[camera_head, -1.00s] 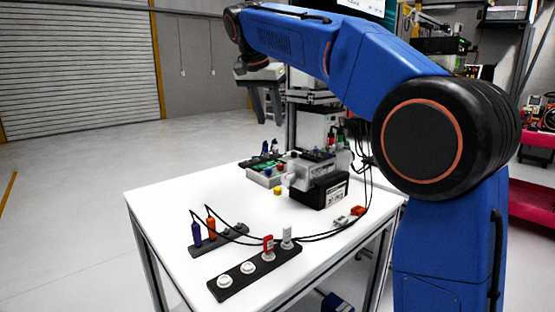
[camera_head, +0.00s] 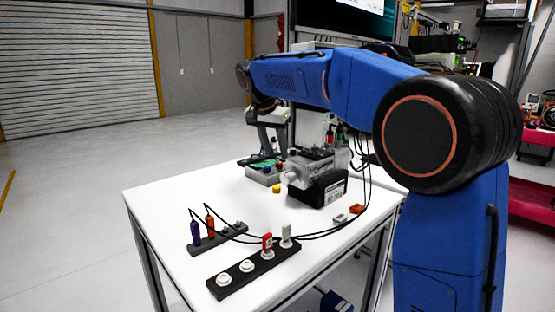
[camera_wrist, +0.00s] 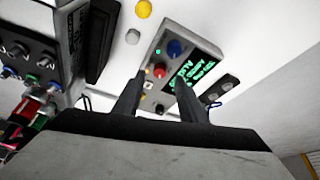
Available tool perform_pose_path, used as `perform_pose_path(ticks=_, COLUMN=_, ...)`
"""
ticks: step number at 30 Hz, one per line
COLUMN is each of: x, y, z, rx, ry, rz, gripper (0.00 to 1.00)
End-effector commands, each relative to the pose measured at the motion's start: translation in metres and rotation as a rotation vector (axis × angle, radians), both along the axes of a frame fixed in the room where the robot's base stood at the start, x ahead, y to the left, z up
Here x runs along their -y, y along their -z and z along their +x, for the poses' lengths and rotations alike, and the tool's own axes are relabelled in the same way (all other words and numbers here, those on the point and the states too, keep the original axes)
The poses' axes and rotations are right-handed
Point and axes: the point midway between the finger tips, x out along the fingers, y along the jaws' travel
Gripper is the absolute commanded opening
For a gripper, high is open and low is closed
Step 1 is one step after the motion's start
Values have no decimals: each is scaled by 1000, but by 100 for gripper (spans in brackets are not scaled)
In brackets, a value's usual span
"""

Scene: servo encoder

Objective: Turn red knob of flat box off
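The flat grey box (camera_head: 259,176) lies near the table's far edge, with a green display on top. In the wrist view the box (camera_wrist: 151,52) shows a blue knob (camera_wrist: 174,48), a red knob (camera_wrist: 159,70), and a lit green display (camera_wrist: 187,76). My gripper (camera_head: 272,149) is over the box, fingers pointing down. In the wrist view my gripper (camera_wrist: 160,80) is open and empty, its fingers on either side of the red knob's line of sight. I cannot tell the remaining height above the knob. The knob's pointer direction is too small to read.
A larger grey device (camera_head: 309,165) with a black block (camera_head: 320,189) stands close to the right of the box. A yellow button (camera_head: 277,188) lies in front. Socket strips (camera_head: 256,271) and cables occupy the front of the table (camera_head: 165,207); the left side is clear.

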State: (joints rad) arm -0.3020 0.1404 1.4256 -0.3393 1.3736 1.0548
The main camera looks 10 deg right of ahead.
Motion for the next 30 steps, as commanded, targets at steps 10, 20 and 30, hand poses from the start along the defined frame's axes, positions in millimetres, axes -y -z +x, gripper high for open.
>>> perform_pose_path(ticks=10, x=9, y=34, z=10, rx=-1, ry=0, rz=-1, gripper=38)
perform_pose_path(ticks=20, x=10, y=36, z=11, rx=-1, ry=0, rz=-1, gripper=38)
perform_pose_path(ticks=30, x=10, y=36, z=11, rx=-1, ry=-2, rz=-1, gripper=0)
